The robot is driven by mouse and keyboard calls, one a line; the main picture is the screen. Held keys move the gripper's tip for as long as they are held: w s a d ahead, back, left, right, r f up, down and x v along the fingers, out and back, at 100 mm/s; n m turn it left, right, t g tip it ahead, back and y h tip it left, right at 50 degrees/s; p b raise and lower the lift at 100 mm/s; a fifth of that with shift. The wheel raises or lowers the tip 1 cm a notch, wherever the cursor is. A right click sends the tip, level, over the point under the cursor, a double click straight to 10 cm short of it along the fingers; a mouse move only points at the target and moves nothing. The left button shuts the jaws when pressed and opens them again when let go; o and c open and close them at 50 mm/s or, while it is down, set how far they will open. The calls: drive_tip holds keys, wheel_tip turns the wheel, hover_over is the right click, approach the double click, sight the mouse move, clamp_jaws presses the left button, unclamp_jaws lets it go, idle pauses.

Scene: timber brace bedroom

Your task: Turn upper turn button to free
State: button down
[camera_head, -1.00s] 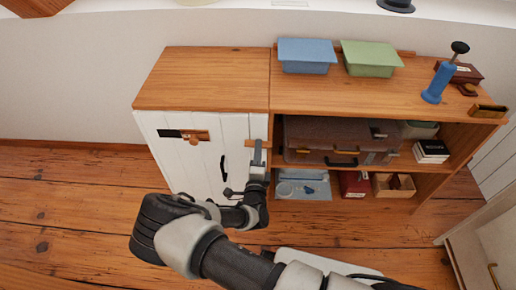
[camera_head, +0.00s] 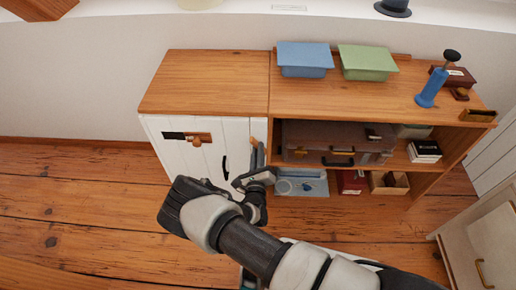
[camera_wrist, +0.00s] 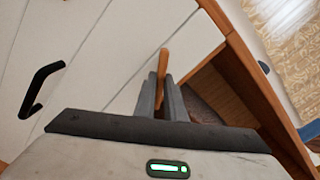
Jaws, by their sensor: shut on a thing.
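The upper turn button, a small wooden bar (camera_wrist: 163,62), sits at the right edge of the white cabinet door (camera_wrist: 110,60). In the wrist view it stands close to lengthwise between my fingers, with its far end past the fingertips. My gripper (camera_wrist: 160,80) is shut on it. In the head view the wooden button (camera_head: 253,142) shows only in part beside my gripper (camera_head: 258,156), which covers the rest. The door looks closed.
A black handle (camera_wrist: 38,90) is on the door, left of my gripper. A wooden latch on a dark plate (camera_head: 192,137) is at the door's upper left. Open shelves at right hold a brown case (camera_head: 320,140).

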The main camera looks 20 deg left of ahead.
drive_tip(key=shift+m+p, duration=1.05)
drive_tip(key=shift+m, duration=2.45)
drive_tip(key=c, duration=1.8)
unclamp_jaws()
drive_tip(key=shift+s, duration=0.15)
drive_tip(key=p+v, duration=0.2)
drive_tip(key=v, duration=1.5)
drive_tip(key=shift+s, duration=0.1)
